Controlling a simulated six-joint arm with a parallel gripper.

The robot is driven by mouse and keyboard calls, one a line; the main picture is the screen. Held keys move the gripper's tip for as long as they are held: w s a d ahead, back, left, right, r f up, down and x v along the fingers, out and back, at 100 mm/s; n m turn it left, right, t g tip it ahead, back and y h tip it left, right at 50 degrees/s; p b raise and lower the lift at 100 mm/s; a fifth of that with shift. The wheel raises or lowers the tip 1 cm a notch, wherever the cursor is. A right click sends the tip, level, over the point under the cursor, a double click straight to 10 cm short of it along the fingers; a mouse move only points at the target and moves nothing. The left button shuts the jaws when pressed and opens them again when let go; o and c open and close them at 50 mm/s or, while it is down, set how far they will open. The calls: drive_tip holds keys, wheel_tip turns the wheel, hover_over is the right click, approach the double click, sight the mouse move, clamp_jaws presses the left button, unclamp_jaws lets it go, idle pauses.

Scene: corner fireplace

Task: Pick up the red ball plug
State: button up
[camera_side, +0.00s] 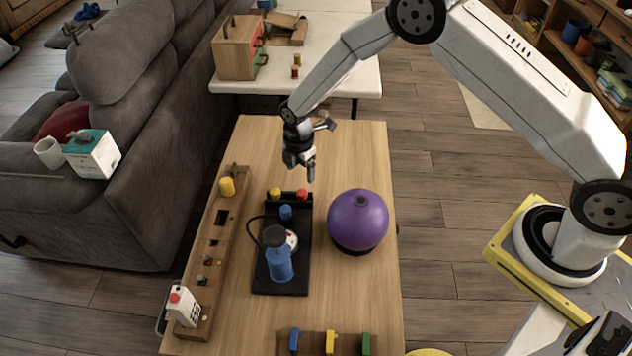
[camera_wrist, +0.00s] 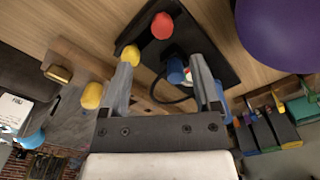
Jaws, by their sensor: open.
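The red ball plug (camera_side: 302,194) sits at the far right corner of a black tray (camera_side: 290,283) on the wooden table. It also shows in the wrist view (camera_wrist: 162,25), near the tray's edge and beyond my fingertips. A yellow plug (camera_side: 276,194) stands beside it on the left. My gripper (camera_side: 303,172) is above the table close to the tray's far end, pointing down. In the wrist view its two fingers (camera_wrist: 163,75) are apart with nothing held between them. The red ball plug is clear of both fingers.
A blue pump-like device (camera_side: 279,262) with a black hose stands on the tray. A large purple ball (camera_side: 358,220) is close on the right. A wooden rail (camera_side: 222,225) with a yellow knob runs along the left. The table's far end is clear.

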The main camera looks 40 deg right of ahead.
sight(302, 191)
drive_tip(key=shift+s+f, duration=0.15)
drive_tip(key=shift+f, duration=3.7)
clamp_jaws()
drive_tip(key=shift+r, duration=0.15)
wheel_tip(302, 191, up, 8)
drive_tip(key=shift+r, duration=0.9)
